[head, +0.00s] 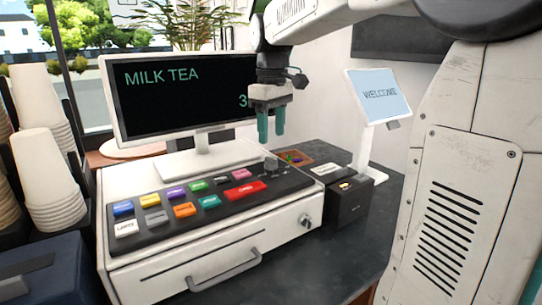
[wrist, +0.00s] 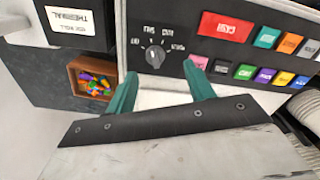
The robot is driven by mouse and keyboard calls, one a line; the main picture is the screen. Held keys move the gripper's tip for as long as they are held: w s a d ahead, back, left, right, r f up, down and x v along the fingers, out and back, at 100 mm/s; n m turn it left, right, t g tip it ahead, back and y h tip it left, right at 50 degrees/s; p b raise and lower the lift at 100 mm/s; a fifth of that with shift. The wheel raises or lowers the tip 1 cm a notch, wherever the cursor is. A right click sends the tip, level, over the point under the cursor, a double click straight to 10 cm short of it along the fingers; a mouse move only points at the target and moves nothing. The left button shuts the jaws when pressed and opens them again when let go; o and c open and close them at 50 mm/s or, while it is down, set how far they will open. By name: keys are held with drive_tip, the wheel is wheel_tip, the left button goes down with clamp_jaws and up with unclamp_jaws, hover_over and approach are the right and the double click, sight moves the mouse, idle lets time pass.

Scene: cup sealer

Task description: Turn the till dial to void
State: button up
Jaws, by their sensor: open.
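The till dial (wrist: 154,55) is a small dark round knob on the black key panel. In the wrist view it sits just beyond and between my fingertips, with small white labels around it that are too small to read surely. I cannot tell which label the knob points at. In the head view the dial (head: 270,163) is at the back right end of the panel. My gripper (head: 271,137) hangs above it, fingers pointing down. In the wrist view my gripper (wrist: 161,75) has its two teal fingers apart with nothing between them, not around the knob.
Coloured keys (head: 183,210) cover the panel beside the dial. The monitor (head: 185,90) stands close behind my gripper. A black printer box (head: 348,203), a wooden tray of small colourful pieces (wrist: 92,82) and a welcome screen (head: 379,95) are at the right. Stacked cups (head: 48,170) stand left.

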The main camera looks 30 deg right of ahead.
sight(271, 158)
drive_tip(key=shift+w+d, duration=0.35)
drive_tip(key=shift+w, duration=0.2)
drive_tip(key=shift+w+f, duration=0.1)
drive_tip(key=shift+f, duration=0.2)
wheel_tip(271, 158, down, 7)
drive_tip(key=shift+f, duration=0.1)
drive_tip(key=shift+c, duration=0.3)
drive_tip(key=c, duration=0.9)
